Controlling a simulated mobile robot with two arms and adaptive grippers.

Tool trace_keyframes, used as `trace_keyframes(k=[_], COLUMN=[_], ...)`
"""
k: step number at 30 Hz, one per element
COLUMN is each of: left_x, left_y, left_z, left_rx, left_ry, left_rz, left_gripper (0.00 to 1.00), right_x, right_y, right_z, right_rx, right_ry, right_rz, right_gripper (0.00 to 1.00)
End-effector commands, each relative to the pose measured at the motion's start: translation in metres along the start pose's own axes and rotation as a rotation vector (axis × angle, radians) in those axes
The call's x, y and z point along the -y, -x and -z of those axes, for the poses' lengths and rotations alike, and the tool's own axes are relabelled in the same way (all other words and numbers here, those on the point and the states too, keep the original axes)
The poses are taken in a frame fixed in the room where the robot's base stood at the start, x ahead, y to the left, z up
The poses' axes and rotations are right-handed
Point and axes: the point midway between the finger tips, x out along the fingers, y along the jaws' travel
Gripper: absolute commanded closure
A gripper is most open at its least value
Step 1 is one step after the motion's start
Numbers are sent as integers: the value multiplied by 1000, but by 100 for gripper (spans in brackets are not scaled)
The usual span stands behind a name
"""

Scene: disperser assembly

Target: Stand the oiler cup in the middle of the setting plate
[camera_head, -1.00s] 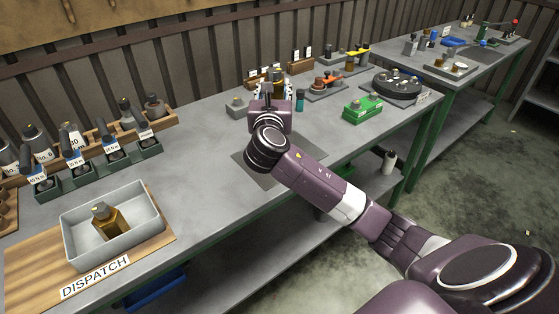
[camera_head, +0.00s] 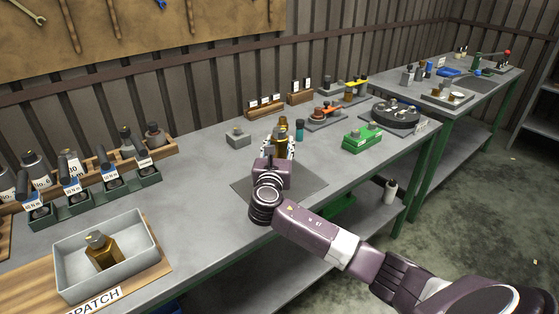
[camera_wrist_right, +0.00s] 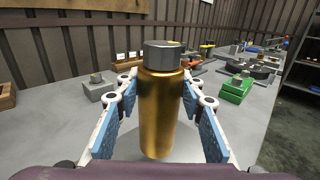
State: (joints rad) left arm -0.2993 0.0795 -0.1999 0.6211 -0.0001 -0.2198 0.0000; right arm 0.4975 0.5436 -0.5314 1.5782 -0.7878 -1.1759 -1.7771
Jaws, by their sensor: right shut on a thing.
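The oiler cup, an amber-gold cylinder with a grey cap, is upright between the blue-padded fingers of my right gripper (camera_wrist_right: 160,115). Its body (camera_wrist_right: 158,118) fills the middle of the right wrist view, and the cup also shows in the head view (camera_head: 280,147), just beyond my gripper (camera_head: 279,150). My right gripper is shut on it. The setting plate (camera_head: 308,188) is a flat darker grey square on the bench, partly hidden under my right wrist. The cup is over the plate's far part; I cannot tell whether its base touches. My left gripper is not in view.
A grey block (camera_head: 238,139) stands left of the cup, and a green fixture (camera_head: 361,141) stands to the right. A grey tray (camera_head: 146,264) holding an amber bottle (camera_head: 103,252) lies front left.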

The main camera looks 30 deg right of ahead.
Motion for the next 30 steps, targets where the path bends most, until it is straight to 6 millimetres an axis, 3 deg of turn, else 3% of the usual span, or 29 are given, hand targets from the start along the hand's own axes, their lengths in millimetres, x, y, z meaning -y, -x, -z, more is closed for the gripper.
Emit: trace_keyframes(k=[5,13,25,26,30], left_x=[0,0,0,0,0], left_y=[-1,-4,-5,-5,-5], left_z=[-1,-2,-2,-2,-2], left_rx=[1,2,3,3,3], left_ry=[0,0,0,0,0], left_rz=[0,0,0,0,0], left_gripper=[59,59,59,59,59], right_x=[0,0,0,0,0], right_y=[-1,-1,-1,0,0], right_z=[11,48,54,56,56], right_rx=[5,3,5,0,0], right_ry=[-1,0,-2,0,0], right_rz=[2,2,1,1,1], right_gripper=[100,100,100,62,47])
